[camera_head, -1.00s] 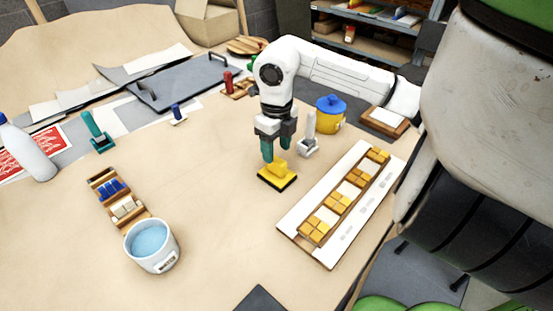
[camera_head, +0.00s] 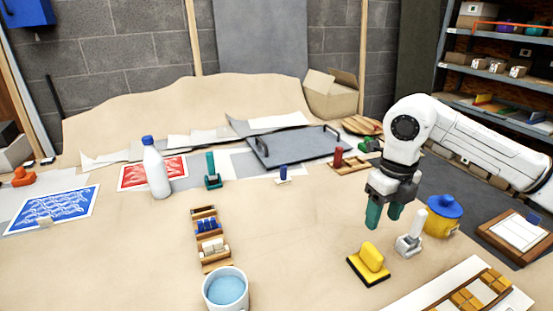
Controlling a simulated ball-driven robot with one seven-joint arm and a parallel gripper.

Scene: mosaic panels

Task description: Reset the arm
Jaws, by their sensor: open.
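My gripper (camera_head: 384,215) hangs from my white arm on the right of the view, fingers pointing down. Its two teal fingertips are apart with nothing between them. It is above the table (camera_head: 130,260), behind and above a yellow block on a black base (camera_head: 371,261). A small grey stand with a white upright handle (camera_head: 412,238) is just to the right of the fingers.
A blue-lidded yellow pot (camera_head: 443,215) stands to the right. A white panel with yellow tiles (camera_head: 440,295) lies front right. A cup of blue liquid (camera_head: 226,290), a tile rack (camera_head: 206,222) and a white bottle (camera_head: 156,170) stand left. The table's middle is clear.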

